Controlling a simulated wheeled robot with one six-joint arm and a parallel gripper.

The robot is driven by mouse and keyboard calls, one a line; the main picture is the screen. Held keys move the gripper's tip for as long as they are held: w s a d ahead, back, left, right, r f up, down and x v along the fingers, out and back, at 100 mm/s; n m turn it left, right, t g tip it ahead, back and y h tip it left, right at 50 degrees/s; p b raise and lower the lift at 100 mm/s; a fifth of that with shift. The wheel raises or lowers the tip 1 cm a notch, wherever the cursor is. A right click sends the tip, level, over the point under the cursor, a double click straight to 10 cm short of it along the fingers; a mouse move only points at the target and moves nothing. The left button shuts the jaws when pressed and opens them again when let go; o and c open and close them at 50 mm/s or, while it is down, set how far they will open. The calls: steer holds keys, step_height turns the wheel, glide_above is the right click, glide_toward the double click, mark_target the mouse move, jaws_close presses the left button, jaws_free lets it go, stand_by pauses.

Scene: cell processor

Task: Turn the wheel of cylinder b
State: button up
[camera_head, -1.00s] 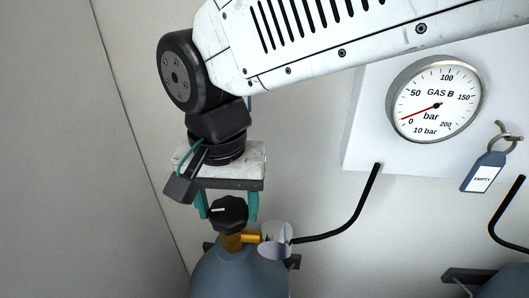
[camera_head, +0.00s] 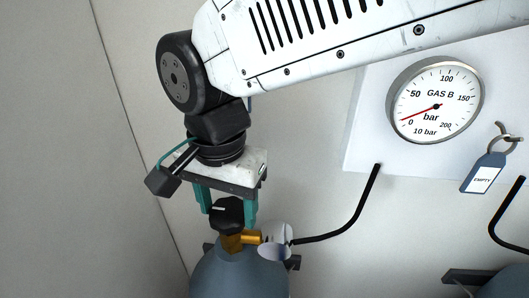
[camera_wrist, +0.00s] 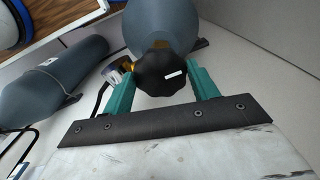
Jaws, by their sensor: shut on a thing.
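The black wheel (camera_head: 229,213) sits on the brass valve (camera_head: 232,243) on top of the grey-blue cylinder b (camera_head: 238,275). A white mark shows on the wheel's top. My gripper (camera_head: 226,208) points down over the wheel, with its green fingers on either side of it, shut on it. In the wrist view, the wheel (camera_wrist: 162,73) lies between the two green fingertips of my gripper (camera_wrist: 160,76), with the cylinder (camera_wrist: 163,22) beyond it. The gauge (camera_head: 436,101), labelled GAS B, has its red needle near 10 bar.
A blue tag (camera_head: 484,173) marked EMPTY hangs at the right. A black hose (camera_head: 350,218) runs from the silver regulator (camera_head: 275,241) beside the valve up to the white panel (camera_head: 361,122). A second cylinder (camera_wrist: 55,85) lies to the left in the wrist view. A bare wall stands behind.

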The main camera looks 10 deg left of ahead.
mark_target(228, 210)
steer(key=o, duration=1)
steer(key=shift+r, duration=3.95)
